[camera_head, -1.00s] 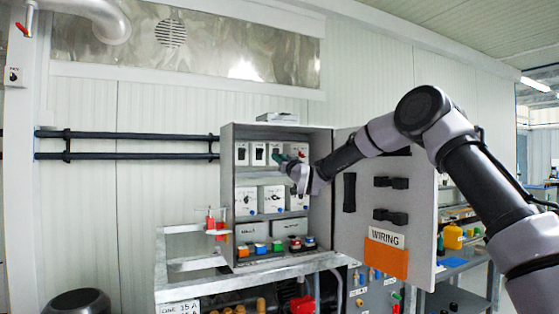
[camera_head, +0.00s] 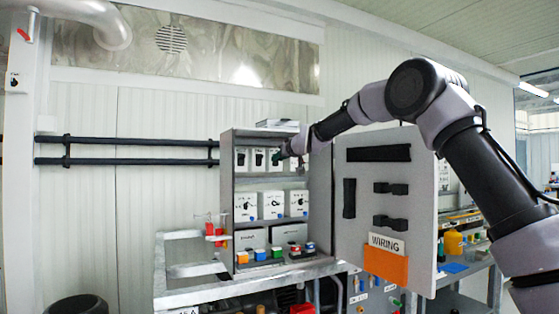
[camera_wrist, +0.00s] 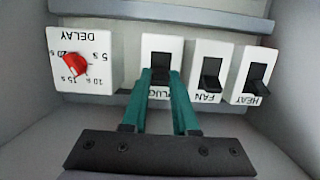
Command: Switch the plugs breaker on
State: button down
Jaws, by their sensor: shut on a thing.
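The plugs breaker (camera_wrist: 178,48) is a white block with a black toggle lever, in the wrist view, which shows its label upside down. My gripper (camera_wrist: 160,74) has two teal fingers, closed in on either side of this lever. The fingers partly cover the lever and the label, so I cannot tell the lever's exact position. In the head view my gripper (camera_head: 276,158) is at the top row of the open grey cabinet (camera_head: 227,200), and its fingers and wrist hide much of the plugs breaker.
The fan breaker (camera_wrist: 208,62) and heat breaker (camera_wrist: 254,72) sit close beside it, with the delay dial (camera_wrist: 76,66) on the other side. The cabinet door (camera_head: 365,215) stands open at the right, close to my arm. Lower shelves hold white switch boxes (camera_head: 271,203) and coloured buttons.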

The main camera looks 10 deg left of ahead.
dwell(0.3)
jog(key=c, duration=0.7)
grip_release()
jog(key=shift+v, duration=5.4)
